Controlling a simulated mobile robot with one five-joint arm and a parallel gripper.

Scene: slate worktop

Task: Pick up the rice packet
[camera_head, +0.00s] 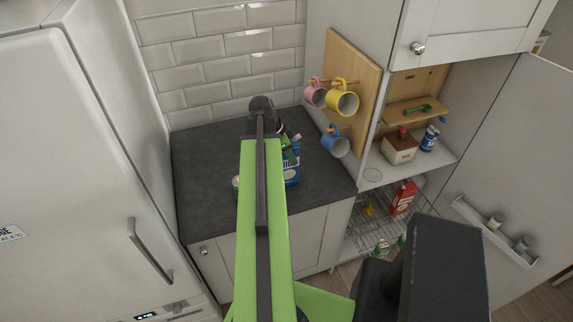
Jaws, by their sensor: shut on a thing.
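My green arm reaches away over the dark worktop and hides much of what lies beyond it. My gripper (287,142) shows only in part, as dark and green pieces just right of the arm's far end. It is shut on a blue packet with white print, which I take for the rice packet (293,174). The packet shows just below the gripper, right of the arm; its left side is hidden. I cannot tell whether its base touches the worktop.
A green can (236,183) stands left of the arm, partly hidden. Pink (314,95), yellow (342,103) and blue (335,143) mugs hang on a wooden board at the right. A white fridge (75,170) borders the left. The worktop (205,165) is clear at left.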

